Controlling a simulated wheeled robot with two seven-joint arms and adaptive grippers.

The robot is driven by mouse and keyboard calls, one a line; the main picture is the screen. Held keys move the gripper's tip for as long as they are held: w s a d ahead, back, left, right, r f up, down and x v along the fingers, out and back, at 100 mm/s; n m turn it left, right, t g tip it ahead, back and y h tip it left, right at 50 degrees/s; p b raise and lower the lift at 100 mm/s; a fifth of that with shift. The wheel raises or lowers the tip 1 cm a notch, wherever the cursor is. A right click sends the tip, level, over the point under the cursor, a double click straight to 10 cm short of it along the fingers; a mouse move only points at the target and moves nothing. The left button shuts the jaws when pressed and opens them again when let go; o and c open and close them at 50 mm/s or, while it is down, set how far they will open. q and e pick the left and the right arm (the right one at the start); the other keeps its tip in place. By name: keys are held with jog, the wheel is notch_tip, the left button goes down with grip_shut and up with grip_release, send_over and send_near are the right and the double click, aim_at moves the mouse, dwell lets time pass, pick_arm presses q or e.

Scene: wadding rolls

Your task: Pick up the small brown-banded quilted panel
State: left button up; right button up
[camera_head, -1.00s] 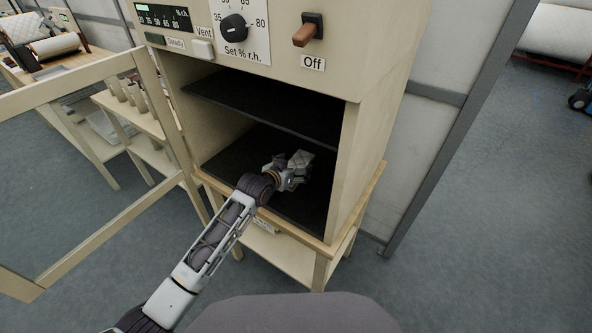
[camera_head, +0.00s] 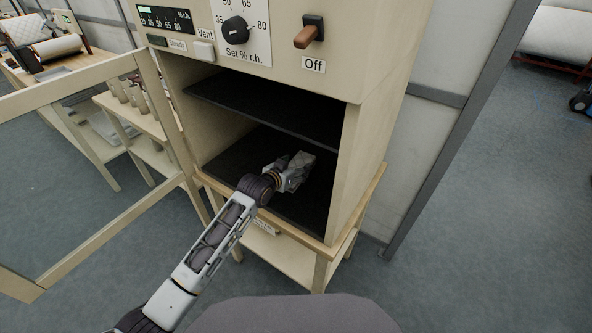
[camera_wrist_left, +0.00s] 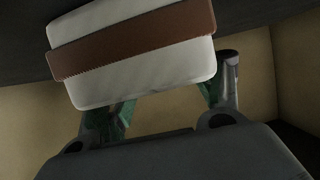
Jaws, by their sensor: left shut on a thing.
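The quilted panel (camera_wrist_left: 150,72) is small and white with a brown band across it. In the left wrist view it sits at the top, across the fingers of my left gripper (camera_wrist_left: 168,92), which is shut on it. In the head view my left gripper (camera_head: 300,168) is inside the open cabinet, low over the dark lower shelf. The panel cannot be told clearly from the gripper there. I cannot tell whether the panel is touching the shelf. My right gripper is not in view.
The humidity cabinet (camera_head: 375,150) has an upper dark shelf (camera_head: 265,108) above my gripper and side walls close by. Its framed door (camera_head: 90,228) stands open at the left. A side table (camera_head: 135,110) with several small pots stands behind the door.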

pick_arm(q)
jog(key=shift+f, duration=0.1)
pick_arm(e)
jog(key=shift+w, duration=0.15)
pick_arm(q)
jog(key=shift+r, duration=0.3)
jog(key=shift+c, duration=0.5)
notch_tip(320, 180, up, 8)
jog(key=shift+p, duration=0.45)
jog(key=shift+c, duration=0.4)
jog(key=shift+r, duration=0.65)
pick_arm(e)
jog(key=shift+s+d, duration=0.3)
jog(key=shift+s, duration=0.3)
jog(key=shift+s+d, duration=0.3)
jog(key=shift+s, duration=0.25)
